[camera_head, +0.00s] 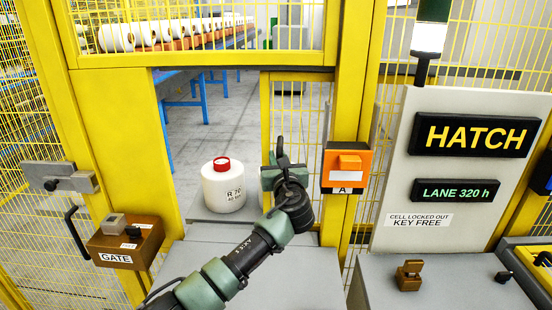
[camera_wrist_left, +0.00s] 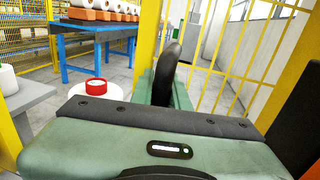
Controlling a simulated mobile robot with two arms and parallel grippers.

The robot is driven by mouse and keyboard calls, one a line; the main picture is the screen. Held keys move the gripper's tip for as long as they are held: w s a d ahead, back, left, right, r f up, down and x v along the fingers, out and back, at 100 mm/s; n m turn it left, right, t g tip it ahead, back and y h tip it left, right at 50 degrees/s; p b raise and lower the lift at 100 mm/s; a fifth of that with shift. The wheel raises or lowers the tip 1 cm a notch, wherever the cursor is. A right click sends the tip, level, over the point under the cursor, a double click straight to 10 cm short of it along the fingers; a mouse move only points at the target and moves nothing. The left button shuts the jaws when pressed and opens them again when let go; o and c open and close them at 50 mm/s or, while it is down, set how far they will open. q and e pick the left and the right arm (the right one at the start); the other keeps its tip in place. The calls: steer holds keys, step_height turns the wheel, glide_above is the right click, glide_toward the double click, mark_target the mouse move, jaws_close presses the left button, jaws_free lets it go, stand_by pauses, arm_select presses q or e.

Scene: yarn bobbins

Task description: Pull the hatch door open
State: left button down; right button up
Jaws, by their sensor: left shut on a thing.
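The hatch door (camera_head: 266,110) is a yellow frame with wire mesh at the right side of the opening, and it also shows in the wrist view (camera_wrist_left: 207,79). The opening left of it is uncovered, with floor visible through it; the door's exact angle is hard to judge. My left gripper (camera_head: 281,165) is at the door, shut on what looks like its dark handle (camera_wrist_left: 168,72). The gripper hides most of the grip. My right gripper is not in view.
An orange box (camera_head: 348,165) is on the right post. The GATE box (camera_head: 124,243) is at left. A HATCH sign panel (camera_head: 400,180) stands at right.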

arm_select(q)
steer(key=c, duration=1.5)
jaws_free()
steer(key=shift+c, duration=0.2)
steer(key=shift+o, duration=0.9)
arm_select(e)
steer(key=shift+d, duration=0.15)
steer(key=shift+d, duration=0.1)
arm_select(q)
steer(key=s+d+b, duration=0.1)
steer(key=s, duration=0.6)
steer(key=shift+s+d+b, duration=0.2)
steer(key=shift+s+b, duration=0.2)
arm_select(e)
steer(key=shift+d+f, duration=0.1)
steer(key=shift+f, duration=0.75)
